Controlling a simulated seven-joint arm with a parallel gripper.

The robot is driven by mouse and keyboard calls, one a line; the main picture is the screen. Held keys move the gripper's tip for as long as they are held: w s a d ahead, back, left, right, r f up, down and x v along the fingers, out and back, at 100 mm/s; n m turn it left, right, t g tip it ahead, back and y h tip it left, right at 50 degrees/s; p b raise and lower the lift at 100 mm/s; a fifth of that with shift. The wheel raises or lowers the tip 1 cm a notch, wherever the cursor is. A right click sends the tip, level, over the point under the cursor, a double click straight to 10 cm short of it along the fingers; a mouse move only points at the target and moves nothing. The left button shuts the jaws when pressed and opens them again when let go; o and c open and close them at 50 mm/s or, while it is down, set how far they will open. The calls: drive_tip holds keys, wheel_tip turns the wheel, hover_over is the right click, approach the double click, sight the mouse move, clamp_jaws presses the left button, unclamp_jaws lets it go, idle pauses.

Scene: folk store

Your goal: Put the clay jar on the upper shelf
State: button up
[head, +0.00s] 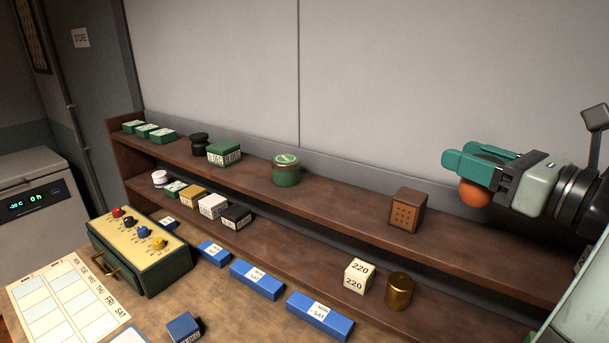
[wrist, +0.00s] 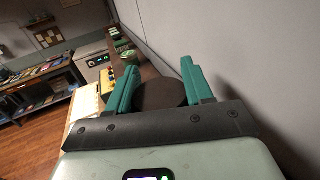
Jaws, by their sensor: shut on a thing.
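The clay jar (head: 475,194) is a rounded orange-brown thing under my gripper's teal fingers at the right of the head view. Its upper part is hidden by the fingers. My gripper (head: 466,166) is shut on it. In the wrist view the jar (wrist: 160,94) is a dark brown round shape between the two fingers. The upper shelf (head: 340,199) is a long dark wooden board along the grey wall. The jar shows over the right part of this shelf, apparently held above it; the exact gap is hard to tell.
On the upper shelf stand a brown box with holes (head: 407,211), a green tin (head: 286,170), a green block (head: 224,153) and a black jar (head: 200,144). The board between the green tin and brown box is bare, as is its right end. A brass tin (head: 399,291) stands below.

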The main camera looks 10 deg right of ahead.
drive_tip(key=shift+f, duration=3.55)
drive_tip(key=shift+f, duration=0.1)
drive_tip(key=o, duration=1.1)
drive_tip(key=shift+s+d, duration=0.1)
drive_tip(key=shift+s, duration=0.05)
drive_tip(key=v, duration=0.5)
wheel_tip(320, 180, up, 7)
